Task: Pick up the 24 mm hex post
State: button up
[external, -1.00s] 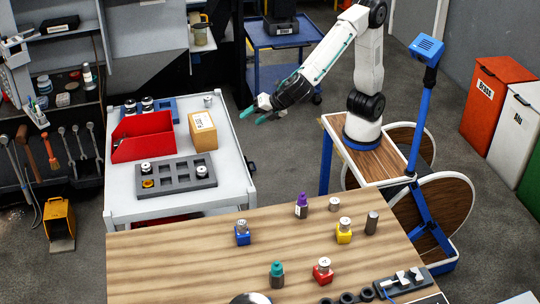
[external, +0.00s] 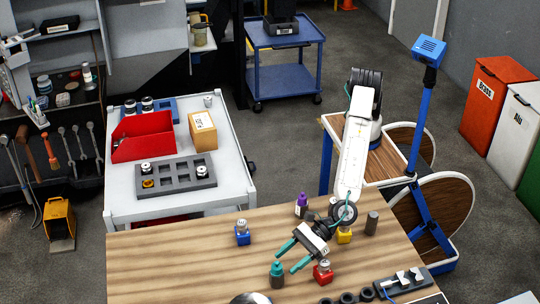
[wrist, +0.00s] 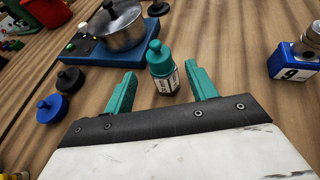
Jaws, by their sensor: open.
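My gripper (external: 287,261) is over the wooden table, its teal fingers apart and empty. In the wrist view the fingers (wrist: 161,76) point towards a dark bottle with a teal cap (wrist: 161,66), which shows between their tips; I cannot tell how far below it is. I cannot tell which piece is the 24 mm hex post. Metal pieces sit on a blue block marked 9 (wrist: 292,67), also in the external view (external: 242,239), and on a red block (external: 322,278). A plain grey upright post (external: 372,223) stands right of the yellow block (external: 344,238).
A purple-capped bottle (external: 301,205) stands behind my gripper. A metal pot (wrist: 115,25) on a blue base and dark knobbed caps (wrist: 70,79) are near the fingers in the wrist view. The white cart (external: 125,197) holds a red bin (external: 140,140) and a grey slotted tray (external: 175,184). The table's left part is clear.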

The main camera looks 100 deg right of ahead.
aim_at(277, 267)
jog(key=x, duration=0.5)
grip_shut()
jog(key=shift+r, duration=0.1)
